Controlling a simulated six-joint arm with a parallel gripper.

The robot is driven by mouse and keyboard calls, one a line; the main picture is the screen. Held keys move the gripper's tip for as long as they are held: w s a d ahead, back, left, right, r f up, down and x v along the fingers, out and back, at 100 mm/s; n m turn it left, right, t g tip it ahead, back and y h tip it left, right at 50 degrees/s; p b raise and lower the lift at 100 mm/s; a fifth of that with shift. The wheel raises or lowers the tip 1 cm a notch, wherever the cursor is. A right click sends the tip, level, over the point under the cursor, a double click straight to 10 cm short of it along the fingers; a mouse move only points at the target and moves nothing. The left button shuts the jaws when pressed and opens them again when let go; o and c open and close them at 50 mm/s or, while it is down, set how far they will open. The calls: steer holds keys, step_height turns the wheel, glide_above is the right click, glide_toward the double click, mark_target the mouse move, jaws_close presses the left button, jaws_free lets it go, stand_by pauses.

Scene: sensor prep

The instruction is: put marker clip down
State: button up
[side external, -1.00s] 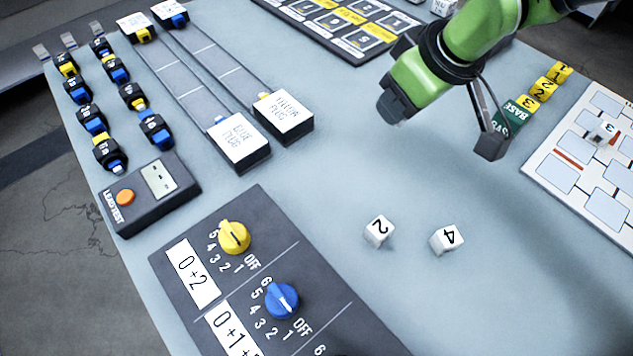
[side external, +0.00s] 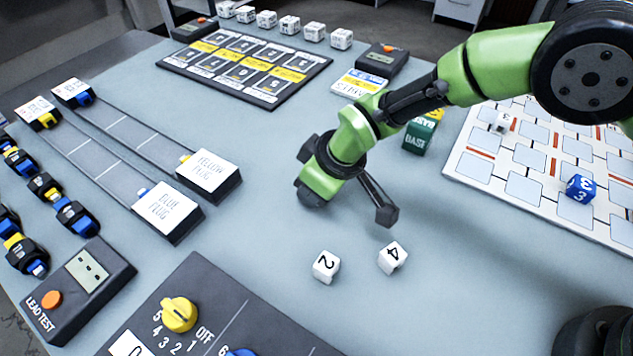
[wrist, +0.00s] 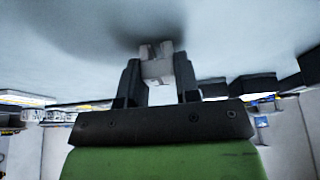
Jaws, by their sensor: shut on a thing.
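My gripper (wrist: 157,64) is shut on a small pale grey piece, the marker clip (wrist: 158,70), in the wrist view. The clip sits between the two dark fingers, with a notch at its upper end. Pale tabletop and a dark shadow lie just past it; I cannot tell whether it touches the surface.
White cubes marked 2 (side external: 326,266) and 4 (side external: 392,257) stand in front of my wrist. A green BASE block (side external: 419,137) and a white board (side external: 478,150) are to the right. Plug boxes (side external: 168,212) are at left, a dark card panel (side external: 175,62) behind.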

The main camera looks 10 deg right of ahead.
steer(key=shift+f, duration=0.15)
steer(key=o, duration=0.9)
steer(key=s+d+r+m+t, duration=0.1)
steer(key=s+d+r+m, duration=0.15)
steer(key=d+r, duration=0.55)
steer(key=s+d+r+m, duration=0.25)
steer(key=d+r, duration=0.25)
steer(key=r, duration=0.6)
steer(key=s+d+r+m+t, duration=0.1)
steer(key=s+d+r+m, duration=0.15)
steer(key=d+r, duration=0.55)
steer(key=s+d+r+m, duration=0.1)
steer(key=s+d+m, duration=0.1)
steer(key=s, duration=0.3)
steer(key=s+d+r+m+t, duration=0.1)
steer(key=s+d, duration=0.1)
steer(key=s, duration=0.2)
steer(key=s+d+r+m+t+h, duration=0.1)
steer(key=s+d+m, duration=0.1)
steer(key=s, duration=0.3)
steer(key=shift+s+d+r+m, duration=0.15)
steer(key=shift+s+r+m, duration=0.1)
steer(key=shift+s+m, duration=0.1)
